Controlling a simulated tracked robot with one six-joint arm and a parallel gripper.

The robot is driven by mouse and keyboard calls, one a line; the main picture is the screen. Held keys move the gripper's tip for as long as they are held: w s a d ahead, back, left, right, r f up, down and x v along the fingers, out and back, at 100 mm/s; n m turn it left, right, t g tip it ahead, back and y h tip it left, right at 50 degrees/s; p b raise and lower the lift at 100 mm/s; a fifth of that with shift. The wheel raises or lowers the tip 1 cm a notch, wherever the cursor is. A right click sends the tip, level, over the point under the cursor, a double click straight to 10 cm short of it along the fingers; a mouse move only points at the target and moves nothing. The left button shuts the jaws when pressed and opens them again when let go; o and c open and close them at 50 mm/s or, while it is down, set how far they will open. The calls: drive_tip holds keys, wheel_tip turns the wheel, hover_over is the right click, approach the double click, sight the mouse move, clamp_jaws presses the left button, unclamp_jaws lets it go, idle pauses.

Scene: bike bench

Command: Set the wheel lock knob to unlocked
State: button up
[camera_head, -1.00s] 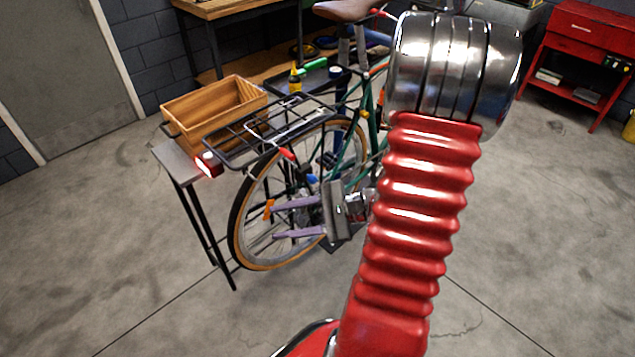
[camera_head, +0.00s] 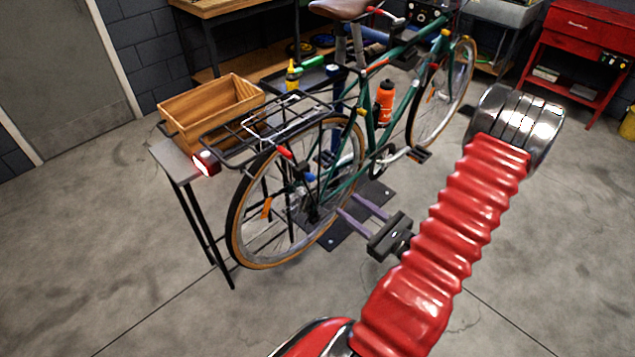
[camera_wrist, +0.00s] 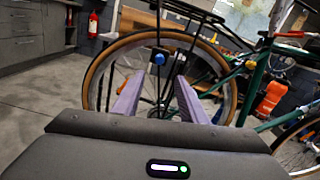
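A round blue knob (camera_wrist: 160,59) shows in the wrist view in front of the bike's rear wheel (camera_wrist: 88,80), just above and beyond my fingertips. In the head view a small blue part (camera_head: 309,177) beside the rear wheel (camera_head: 233,225) looks like the same knob. Its setting is too small to read. My gripper (camera_head: 347,204) has two purple fingers spread apart with nothing between them. It is low, to the right of the rear wheel, and apart from the knob. In the wrist view the open fingers (camera_wrist: 159,78) point toward the wheel.
The green bike (camera_head: 372,120) has a black rear rack (camera_head: 235,145). A wooden crate (camera_head: 190,122) is behind the rack, and a small table (camera_head: 168,156) is beside it. A dark base plate (camera_head: 345,240) lies under the bike. A red cabinet (camera_head: 580,45) stands far right. Front floor is clear.

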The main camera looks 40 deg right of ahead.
sight(313, 180)
drive_tip(key=shift+w+a, duration=0.15)
drive_tip(key=shift+w, duration=3.3)
drive_tip(key=shift+w+a, duration=0.1)
drive_tip(key=shift+w, duration=3.35)
drive_tip(key=shift+c, duration=0.4)
clamp_jaws()
